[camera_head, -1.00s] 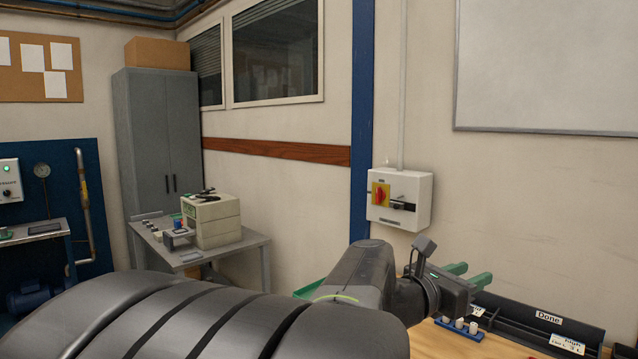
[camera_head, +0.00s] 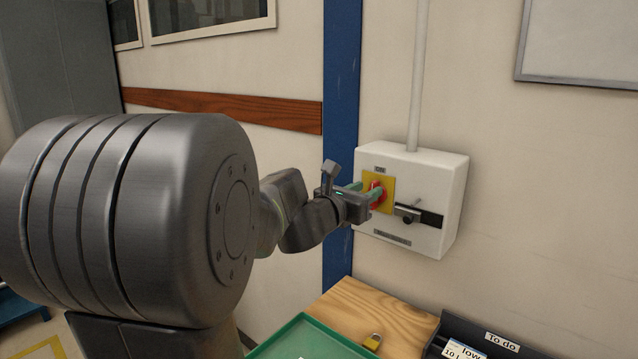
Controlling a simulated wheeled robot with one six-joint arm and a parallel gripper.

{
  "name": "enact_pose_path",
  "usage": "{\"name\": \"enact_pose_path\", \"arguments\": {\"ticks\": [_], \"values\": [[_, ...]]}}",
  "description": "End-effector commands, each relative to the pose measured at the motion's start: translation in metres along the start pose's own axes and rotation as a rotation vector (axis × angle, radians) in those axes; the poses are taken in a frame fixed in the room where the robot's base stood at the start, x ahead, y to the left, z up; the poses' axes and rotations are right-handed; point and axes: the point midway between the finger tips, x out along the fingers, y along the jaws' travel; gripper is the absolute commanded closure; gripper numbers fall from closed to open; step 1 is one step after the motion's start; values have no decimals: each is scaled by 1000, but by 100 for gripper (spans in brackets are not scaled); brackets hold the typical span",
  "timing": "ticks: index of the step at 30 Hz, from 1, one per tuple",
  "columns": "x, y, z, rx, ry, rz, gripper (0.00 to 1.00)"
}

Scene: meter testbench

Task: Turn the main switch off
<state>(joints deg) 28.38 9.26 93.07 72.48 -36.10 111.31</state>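The main switch box (camera_head: 436,175) is a white wall box with a conduit above it. On its front is a yellow plate (camera_head: 388,180) with a red rotary knob (camera_head: 377,195). My gripper (camera_head: 368,192) is at the knob, with its green fingers reaching toward it from the left, one above and one below. The fingers partly cover the knob, so its angle is hard to read. The fingers are apart; I cannot tell whether they touch the knob. A dark latch (camera_head: 408,213) sits right of the knob on the box front.
A green tray (camera_head: 310,341) is at the front, and a black "To do" bin (camera_head: 490,338) at lower right. A blue post (camera_head: 341,100) stands left of the box.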

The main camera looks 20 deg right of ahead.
Motion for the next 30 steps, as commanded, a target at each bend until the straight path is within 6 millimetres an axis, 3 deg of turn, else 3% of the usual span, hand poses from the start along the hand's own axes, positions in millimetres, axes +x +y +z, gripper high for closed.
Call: {"name": "enact_pose_path", "arguments": {"ticks": [7,18,19,24,30], "values": [[28,0,0,0,0,-1,65],[32,0,0,1,0,0,65],[32,0,0,0,0,0,67],[32,0,-1,0,1,0,100],[32,0,-3,-1,5,1,100]]}}
